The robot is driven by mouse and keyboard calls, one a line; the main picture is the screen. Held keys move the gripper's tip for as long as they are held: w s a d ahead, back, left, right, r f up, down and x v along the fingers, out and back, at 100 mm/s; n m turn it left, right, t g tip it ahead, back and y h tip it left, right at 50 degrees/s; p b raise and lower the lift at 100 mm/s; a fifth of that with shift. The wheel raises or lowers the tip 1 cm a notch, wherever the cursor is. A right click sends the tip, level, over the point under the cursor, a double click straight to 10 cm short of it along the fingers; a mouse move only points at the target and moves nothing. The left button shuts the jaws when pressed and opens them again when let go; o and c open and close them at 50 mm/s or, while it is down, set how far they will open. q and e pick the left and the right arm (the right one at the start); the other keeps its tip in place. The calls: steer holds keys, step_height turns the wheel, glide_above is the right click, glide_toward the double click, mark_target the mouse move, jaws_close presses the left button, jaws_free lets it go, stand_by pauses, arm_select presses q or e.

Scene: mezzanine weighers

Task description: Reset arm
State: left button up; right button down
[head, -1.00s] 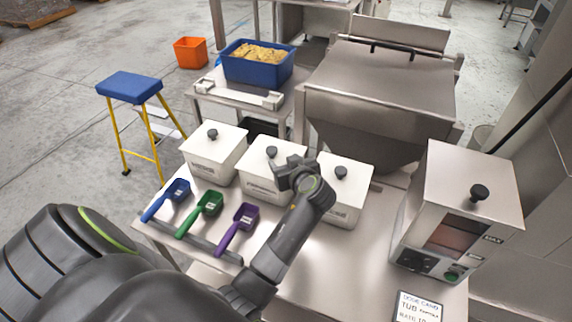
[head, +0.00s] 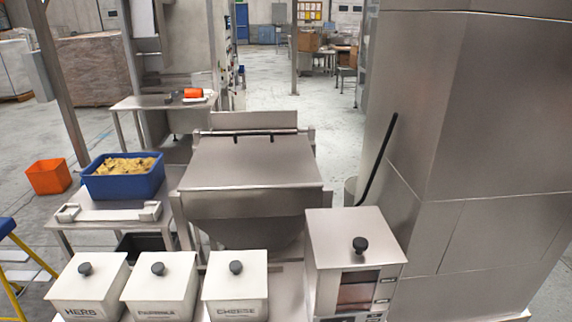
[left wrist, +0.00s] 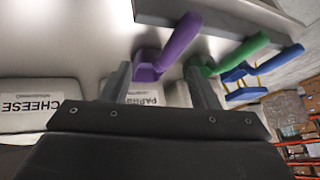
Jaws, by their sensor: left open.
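My left gripper (left wrist: 160,68) shows in the left wrist view with its two fingers apart and nothing held between them. The purple scoop (left wrist: 178,43) appears beyond the gap between the fingers; I cannot tell how far off it is. The green scoop (left wrist: 235,53) and the blue scoop (left wrist: 268,64) lie to its right. This view is upside down, as the inverted CHEESE lettering on a white bin (left wrist: 28,105) shows. Neither arm is in the head view. My right gripper is in no view.
White lidded bins for herb (head: 88,288), paprika (head: 160,288) and cheese (head: 236,288) stand in a row. A steel weigher box (head: 340,240) is right of them, a large steel hopper (head: 250,165) behind. A blue tub (head: 122,184) sits on a side table, left.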

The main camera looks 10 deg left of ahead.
arm_select(q)
steer(key=s+d+r+m+g+h, duration=0.1)
steer(key=s+d+r+m+h, duration=0.2)
steer(key=s, duration=0.7)
step_height(320, 180, down, 28)
steer(key=m+g+b, duration=0.1)
steer(key=b, duration=0.1)
steer(key=s+f+g+b, duration=0.1)
steer(key=s+f, duration=1.4)
steer(key=f, duration=0.3)
steer(key=shift+d+g+h+b, duration=0.3)
steer(key=shift+h+b, duration=0.1)
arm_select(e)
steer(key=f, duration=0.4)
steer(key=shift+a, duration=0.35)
